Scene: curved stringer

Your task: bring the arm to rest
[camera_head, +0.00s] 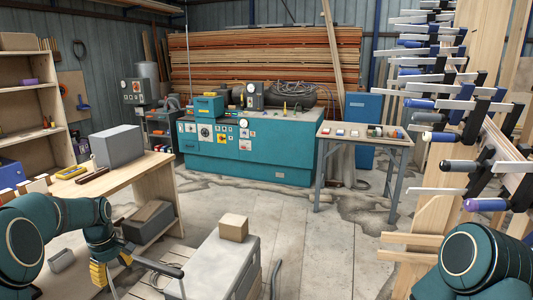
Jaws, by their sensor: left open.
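My left arm (30,235) comes in from the lower left, bent, with its teal links in front of the wooden workbench. My right arm (485,265) shows only as a rounded teal joint at the lower right. Its gripper is out of the picture.
A grey cart (215,262) with a cardboard box (233,227) stands right of my left gripper. The wooden workbench (150,166) is at left. Many clamps (470,104) jut out at right near my right arm. The middle floor (310,235) is clear.

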